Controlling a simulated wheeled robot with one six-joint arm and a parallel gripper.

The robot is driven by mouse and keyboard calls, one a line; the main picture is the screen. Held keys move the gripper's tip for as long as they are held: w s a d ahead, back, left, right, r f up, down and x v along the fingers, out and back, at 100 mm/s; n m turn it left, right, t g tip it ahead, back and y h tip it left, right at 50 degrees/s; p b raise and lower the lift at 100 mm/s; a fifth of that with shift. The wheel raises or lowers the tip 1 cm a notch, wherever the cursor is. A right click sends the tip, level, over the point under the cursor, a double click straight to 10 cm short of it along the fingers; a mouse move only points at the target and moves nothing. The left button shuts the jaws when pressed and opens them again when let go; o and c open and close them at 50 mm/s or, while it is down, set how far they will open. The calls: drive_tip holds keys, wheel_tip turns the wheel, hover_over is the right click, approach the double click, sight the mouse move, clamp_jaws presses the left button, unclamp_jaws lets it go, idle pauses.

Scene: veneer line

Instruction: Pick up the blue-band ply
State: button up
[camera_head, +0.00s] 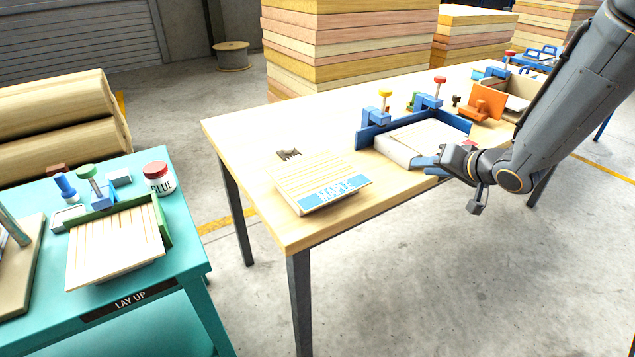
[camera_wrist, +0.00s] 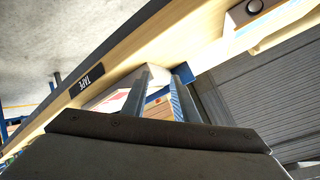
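A light striped ply with a blue band (camera_head: 335,191) along its near edge lies on the wooden table's near left part; white letters on the band seem to read MAPLE. My gripper (camera_head: 427,166) is to the right of this ply and apart from it, beside a pale block in a blue corner fixture. In the wrist view, the two fingers of my gripper (camera_wrist: 162,98) stand apart with a gap between them. A striped pinkish and tan surface shows through the gap; I cannot tell what it is. Nothing is clearly held.
The blue fixture (camera_head: 374,132) with yellow and red knobs stands on the wooden table (camera_head: 276,125). An orange block (camera_head: 487,102) stands farther back. A teal table (camera_head: 184,247) at left carries another striped ply (camera_head: 117,242) against a green fence. Bare floor separates the tables.

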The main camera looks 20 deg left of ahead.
sight(340, 196)
drive_tip(key=a+g+y, duration=0.1)
drive_tip(key=a, duration=0.1)
drive_tip(key=s+a+f+g+y+b, duration=0.1)
drive_tip(key=a+y, duration=0.1)
drive_tip(key=a, duration=0.1)
drive_tip(key=s+a+f+g+y, duration=0.1)
drive_tip(key=a+y, duration=0.1)
drive_tip(key=a, duration=0.1)
drive_tip(key=shift+a+f+n, duration=0.1)
drive_tip(key=shift+f+n, duration=0.1)
drive_tip(key=shift+n, duration=0.2)
drive_tip(key=s+a+g+y, duration=0.1)
drive_tip(key=s+a+g+y+b, duration=0.1)
drive_tip(key=s+g, duration=0.1)
drive_tip(key=s+a+g+y, duration=0.1)
drive_tip(key=s, duration=0.1)
drive_tip(key=shift+f+y, duration=0.4)
drive_tip(key=s+a+g, duration=0.1)
drive_tip(key=s+a, duration=0.1)
drive_tip(key=s+a+g+y+p, duration=0.1)
drive_tip(key=s+a+g, duration=0.1)
drive_tip(key=a, duration=0.1)
drive_tip(key=s+a+g, duration=0.1)
drive_tip(key=s+a, duration=0.1)
drive_tip(key=s, duration=0.1)
drive_tip(key=shift+a+n+g+y, duration=0.3)
drive_tip(key=shift+a+g, duration=0.1)
clamp_jaws()
